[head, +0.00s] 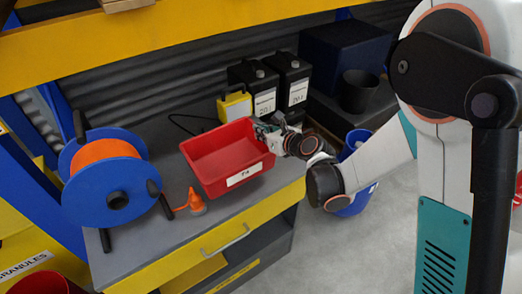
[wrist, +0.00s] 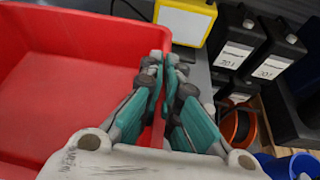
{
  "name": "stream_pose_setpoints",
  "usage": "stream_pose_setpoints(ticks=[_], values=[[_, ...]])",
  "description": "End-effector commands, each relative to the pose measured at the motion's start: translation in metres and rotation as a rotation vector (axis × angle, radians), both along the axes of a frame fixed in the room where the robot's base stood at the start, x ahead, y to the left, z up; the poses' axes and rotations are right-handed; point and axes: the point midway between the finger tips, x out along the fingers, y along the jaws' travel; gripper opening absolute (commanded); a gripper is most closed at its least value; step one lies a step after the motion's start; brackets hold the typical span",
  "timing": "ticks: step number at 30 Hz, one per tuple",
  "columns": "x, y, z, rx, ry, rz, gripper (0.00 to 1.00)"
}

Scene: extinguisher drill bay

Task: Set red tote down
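The red tote (head: 205,178) is an open, empty bin with a white label on its front. It appears level over the grey bench top in the head view; I cannot tell whether its base touches the bench. My gripper (head: 262,130) is at the tote's right wall. In the wrist view, the teal fingers of my gripper (wrist: 166,75) are closed on either side of the wall of the red tote (wrist: 75,85), with red showing between them. The tote's underside is hidden.
A yellow-framed lamp (head: 235,107) and two black labelled canisters (head: 292,85) stand behind. A blue bucket (head: 348,200) is right of the bench.

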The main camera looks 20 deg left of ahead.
Motion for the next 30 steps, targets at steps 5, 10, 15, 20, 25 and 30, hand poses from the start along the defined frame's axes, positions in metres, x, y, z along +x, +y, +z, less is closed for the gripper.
stream_pose_setpoints(ticks=[5,10,15,20,25,30], values=[[0.000,0.000,-0.015,0.001,0.000,0.000,0.00],[0.000,0.000,-0.029,0.001,0.001,0.000,0.00],[0.000,0.000,-0.055,0.001,0.000,0.000,0.00],[0.000,0.000,-0.058,0.001,0.000,0.000,0.00],[0.000,0.000,-0.058,0.001,0.000,0.000,0.00],[0.000,0.000,-0.061,0.000,0.000,0.000,0.16]])
